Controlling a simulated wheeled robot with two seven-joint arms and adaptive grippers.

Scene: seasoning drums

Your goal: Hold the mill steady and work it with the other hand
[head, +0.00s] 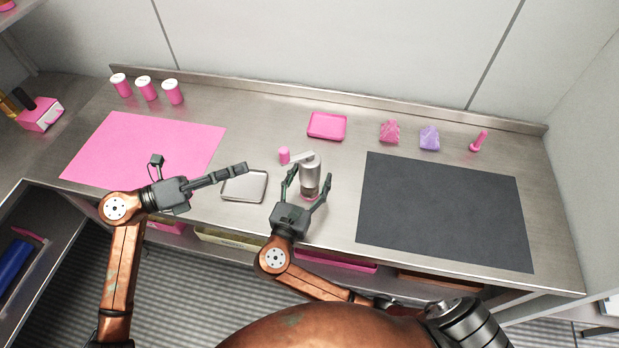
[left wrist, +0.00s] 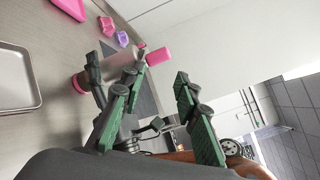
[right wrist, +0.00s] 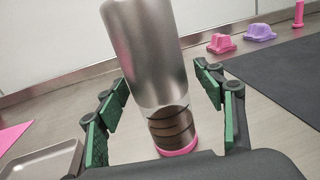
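The mill (head: 310,178) is a silver cylinder with a clear lower part and a pink base ring, standing on the counter. Its crank reaches left to a pink knob (head: 284,155). My right gripper (head: 308,188) is open, with one finger on each side of the mill; in the right wrist view the mill (right wrist: 155,60) stands between the fingers, with gaps visible at both sides. My left gripper (head: 243,167) is left of the knob, pointing toward it. In the left wrist view its fingers are apart and empty, with the knob (left wrist: 158,56) beyond them.
A metal tray (head: 245,199) lies below my left gripper. A pink tray (head: 327,114) is behind the mill. A dark mat (head: 445,212) lies right and a pink mat (head: 100,150) left. Several pink and purple items line the back, including pink shakers (head: 146,92).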

